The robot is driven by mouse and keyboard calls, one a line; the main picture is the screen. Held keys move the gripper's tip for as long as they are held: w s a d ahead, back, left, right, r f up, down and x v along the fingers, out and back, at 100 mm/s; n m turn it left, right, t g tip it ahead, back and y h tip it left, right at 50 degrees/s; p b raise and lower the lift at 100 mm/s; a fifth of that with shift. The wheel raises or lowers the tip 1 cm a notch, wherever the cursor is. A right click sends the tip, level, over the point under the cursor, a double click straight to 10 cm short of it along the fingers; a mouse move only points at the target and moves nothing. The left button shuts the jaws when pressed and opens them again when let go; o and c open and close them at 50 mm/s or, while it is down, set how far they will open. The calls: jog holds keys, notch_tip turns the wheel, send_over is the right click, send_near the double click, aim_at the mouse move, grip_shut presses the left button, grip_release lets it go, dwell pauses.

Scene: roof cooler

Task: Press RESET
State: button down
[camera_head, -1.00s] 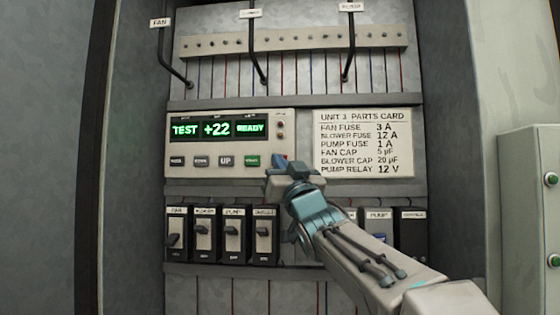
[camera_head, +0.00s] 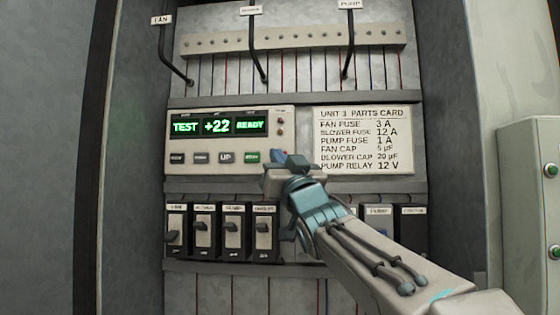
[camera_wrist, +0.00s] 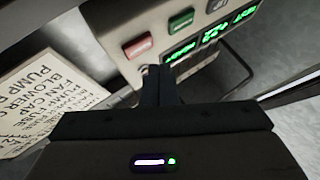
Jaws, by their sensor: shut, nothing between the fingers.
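The control panel (camera_head: 225,177) has buttons in a row under green displays reading TEST, +22 and READY. A red button (camera_wrist: 138,47) shows at the row's end in the wrist view, beside a green button (camera_wrist: 180,20). I cannot read a RESET label on it. My gripper (camera_head: 279,158) is shut and empty, at the panel's lower right corner, and hides most of the red button in the head view. In the wrist view the gripper's fingertips (camera_wrist: 158,70) are close beside the red button. I cannot tell whether they touch the panel.
A parts card (camera_head: 363,140) is to the right of the panel. A row of breaker switches (camera_head: 220,232) sits below, partly behind my arm. Black cables (camera_head: 258,55) hang above. A box with green lights (camera_head: 530,200) stands at the right.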

jog(key=s+b, duration=0.1)
jog(key=s, duration=0.1)
jog(key=s+b, duration=0.1)
jog(key=s, duration=0.1)
jog(key=shift+a, duration=0.4)
jog(key=shift+d, duration=0.1)
dwell(0.4)
